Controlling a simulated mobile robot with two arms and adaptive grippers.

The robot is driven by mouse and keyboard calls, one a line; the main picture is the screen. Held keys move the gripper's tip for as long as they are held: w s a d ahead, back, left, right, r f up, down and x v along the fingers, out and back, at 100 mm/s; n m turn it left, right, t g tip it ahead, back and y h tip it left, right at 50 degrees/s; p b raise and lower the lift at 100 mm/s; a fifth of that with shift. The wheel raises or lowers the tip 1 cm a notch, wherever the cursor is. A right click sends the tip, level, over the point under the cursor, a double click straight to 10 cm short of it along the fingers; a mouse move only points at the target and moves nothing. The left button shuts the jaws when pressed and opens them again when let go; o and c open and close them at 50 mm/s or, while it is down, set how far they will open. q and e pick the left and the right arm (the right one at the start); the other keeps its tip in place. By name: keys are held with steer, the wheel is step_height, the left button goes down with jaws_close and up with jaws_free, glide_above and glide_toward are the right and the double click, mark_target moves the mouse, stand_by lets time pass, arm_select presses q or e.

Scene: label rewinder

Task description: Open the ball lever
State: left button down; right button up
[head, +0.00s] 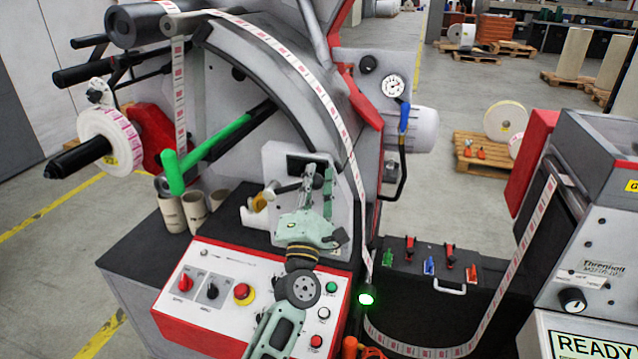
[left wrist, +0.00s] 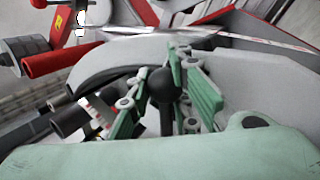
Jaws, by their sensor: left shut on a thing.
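The ball lever, a black ball (left wrist: 162,86) on a short dark stem, stands between the two green-padded fingers of my left gripper in the left wrist view. My left gripper (head: 312,187) is at the grey front plate (head: 275,160) of the rewinder in the head view, above the control panel, fingers pointing up and away. It is shut on the ball lever. In the head view the gripper and its fingers hide most of the lever, so its angle is hard to tell. My right gripper is not in view.
The control panel (head: 225,285) with knobs and a red stop button lies below the gripper. A brass knob (head: 259,203) and green bar (head: 172,172) are left of it. The label web (head: 345,140) runs close on the right. A black case (head: 415,280) stands at right.

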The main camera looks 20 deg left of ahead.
arm_select(q)
steer(key=shift+a+r+n+y, duration=0.5)
steer(key=shift+n+y, duration=0.1)
steer(key=shift+n, duration=0.2)
steer(key=shift+f, duration=0.1)
steer(key=c, duration=2)
jaws_free()
steer(key=shift+c, duration=0.2)
steer(key=o, duration=0.5)
steer(key=shift+s, duration=0.15)
steer(key=shift+c, duration=0.2)
steer(key=shift+f, duration=0.15)
steer(key=shift+s+f, duration=0.15)
steer(key=shift+s, duration=0.05)
steer(key=v, duration=1.1)
steer(key=shift+s+r, duration=0.2)
steer(key=shift+s, duration=0.05)
